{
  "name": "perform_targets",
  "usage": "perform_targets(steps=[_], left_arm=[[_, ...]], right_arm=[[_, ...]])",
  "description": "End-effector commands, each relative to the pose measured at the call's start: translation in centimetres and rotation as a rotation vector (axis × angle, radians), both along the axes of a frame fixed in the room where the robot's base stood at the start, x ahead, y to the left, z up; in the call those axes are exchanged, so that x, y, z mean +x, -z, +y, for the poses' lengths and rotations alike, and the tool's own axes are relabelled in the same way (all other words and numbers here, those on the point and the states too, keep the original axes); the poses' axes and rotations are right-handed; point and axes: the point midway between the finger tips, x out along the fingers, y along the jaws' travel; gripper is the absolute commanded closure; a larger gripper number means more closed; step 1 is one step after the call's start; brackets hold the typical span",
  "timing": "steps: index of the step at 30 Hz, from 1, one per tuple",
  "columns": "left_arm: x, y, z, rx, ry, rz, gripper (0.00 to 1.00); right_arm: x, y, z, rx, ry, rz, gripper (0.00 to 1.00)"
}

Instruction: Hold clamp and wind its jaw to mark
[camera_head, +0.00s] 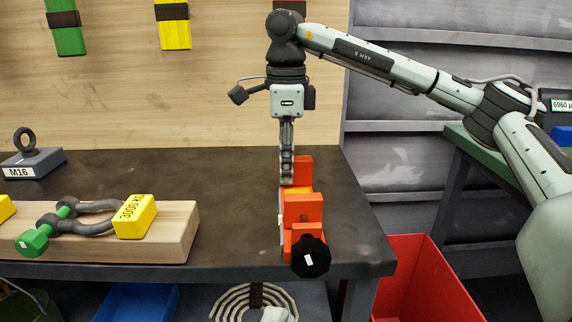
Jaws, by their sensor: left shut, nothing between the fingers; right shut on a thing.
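The clamp (303,208) is orange-red and stands near the front right edge of the dark bench. Its black knob (310,257) with a white mark faces me at the front. A yellow-orange part shows between its orange blocks, and a pale strip runs along its left side. My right gripper (287,165) points down from above and is shut on the rear part of the clamp. The fingers hide some of that part. I cannot make out the jaw mark. My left gripper is not recognisable in this view.
A wooden block (170,240) at left on the bench (210,180) bears a green-pinned shackle (85,215) with a yellow tag. A grey M16 eye-bolt block (35,162) sits behind. Below are a red bin (425,280), a blue bin (135,302) and a coil (232,300).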

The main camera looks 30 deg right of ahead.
Motion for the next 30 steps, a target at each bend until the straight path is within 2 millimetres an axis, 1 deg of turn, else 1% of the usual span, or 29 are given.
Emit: perform_targets(steps=[7,8,13,23,26,29,30], left_arm=[[-0.1,-0.1,0.1,-0.001,0.000,0.000,1.00],[-0.1,-0.1,0.1,-0.001,0.000,0.000,1.00],[-0.1,0.0,0.1,0.000,-0.001,-0.001,1.00],[-0.1,0.0,0.1,0.000,-0.001,-0.001,1.00],[-0.1,0.0,0.1,0.000,-0.001,-0.001,1.00],[-0.1,0.0,0.1,0.000,-0.001,-0.001,1.00],[-0.1,0.0,0.1,0.000,-0.001,-0.001,1.00]], right_arm=[[0.0,-0.1,0.0,0.001,0.001,-0.002,1.00],[0.0,-0.1,0.0,0.001,0.001,-0.002,0.77],[0.0,-0.1,0.0,0.001,0.000,-0.002,0.56],[0.0,-0.2,0.0,0.000,0.000,-0.001,0.56],[0.1,-1.0,0.1,0.001,-0.001,-0.003,0.56],[0.1,-2.7,0.1,0.002,-0.001,-0.005,0.56],[0.1,-3.5,0.1,0.001,0.000,-0.004,0.56]])
